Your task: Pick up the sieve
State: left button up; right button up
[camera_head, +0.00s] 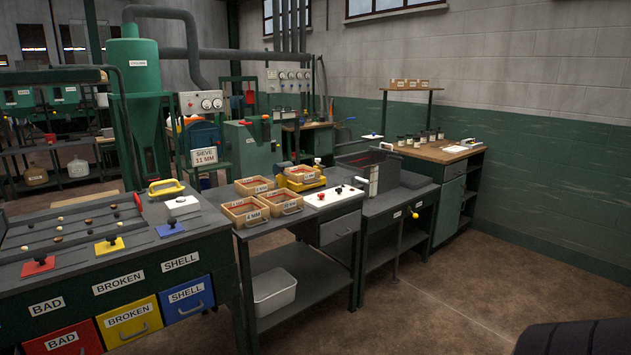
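Several shallow wooden-framed sieves sit on the middle bench. The front-left sieve (244,213) carries a label that reads 4 MM. Another sieve (280,202) stands just to its right, and a third sieve (254,186) stands behind them; their labels are too small to read surely. One more wooden frame (302,173) rests on a yellow device (303,184) at the back right of these. A sign (204,157) behind the bench reads SIEVE 11 MM. Neither of my grippers is in view.
A white panel with knobs (334,196) lies right of the sieves. A sorting bench (70,235) with coloured drawers stands left. A dark open box (367,170) sits on the bench to the right. The brown floor (480,300) at right is mostly clear.

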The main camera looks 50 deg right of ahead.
aim_at(306, 175)
jog(key=z, duration=1.6)
jog(key=u, duration=1.9)
jog(key=z, duration=1.9)
jog(key=i+l, duration=0.2)
jog(key=i, duration=0.15)
jog(key=u, duration=0.05)
